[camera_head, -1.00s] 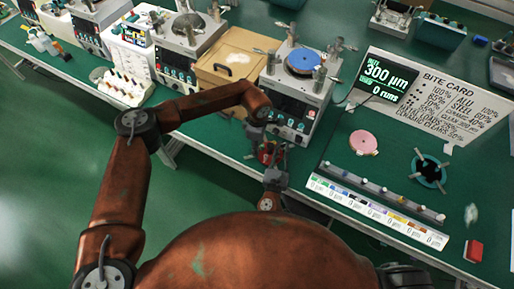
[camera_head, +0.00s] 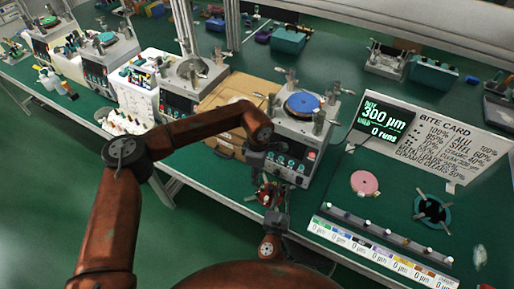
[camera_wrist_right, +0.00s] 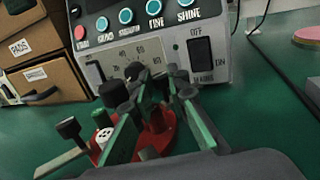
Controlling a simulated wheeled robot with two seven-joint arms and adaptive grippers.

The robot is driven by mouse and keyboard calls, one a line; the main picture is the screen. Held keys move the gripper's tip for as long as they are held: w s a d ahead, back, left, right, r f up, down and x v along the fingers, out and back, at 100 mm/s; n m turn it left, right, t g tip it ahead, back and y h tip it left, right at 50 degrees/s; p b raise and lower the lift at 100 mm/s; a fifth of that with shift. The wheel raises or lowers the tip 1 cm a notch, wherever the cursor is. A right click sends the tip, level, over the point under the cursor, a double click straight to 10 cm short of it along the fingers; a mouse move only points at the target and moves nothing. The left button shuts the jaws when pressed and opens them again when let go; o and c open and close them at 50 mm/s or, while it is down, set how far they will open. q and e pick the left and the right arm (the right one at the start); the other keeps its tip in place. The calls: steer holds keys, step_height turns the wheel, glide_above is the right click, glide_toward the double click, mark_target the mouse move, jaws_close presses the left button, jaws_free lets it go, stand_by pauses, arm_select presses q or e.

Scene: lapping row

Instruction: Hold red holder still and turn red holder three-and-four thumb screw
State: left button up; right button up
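The red holder (camera_head: 267,193) is small and partly covered by my grippers in the head view, on the green bench in front of the lapping machine with the blue disc. In the right wrist view, the red holder (camera_wrist_right: 155,138) has dark knobs around it; I cannot tell which is the three-and-four thumb screw. My right gripper (camera_head: 271,215) reaches the holder from below; its green-padded fingers (camera_wrist_right: 162,100) stand apart on either side of red parts. Whether they press on anything is unclear. My left gripper (camera_head: 263,172) comes down from above at the holder; its fingertips are hidden.
The lapping machine (camera_head: 296,135) stands just behind the holder, with a cardboard drawer box (camera_head: 228,110) to its left. To the right are a pink disc (camera_head: 365,183), a teal ring (camera_head: 433,209) and a strip of coloured labels (camera_head: 375,252). The bench's front edge is close.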

steer(key=o, duration=0.5)
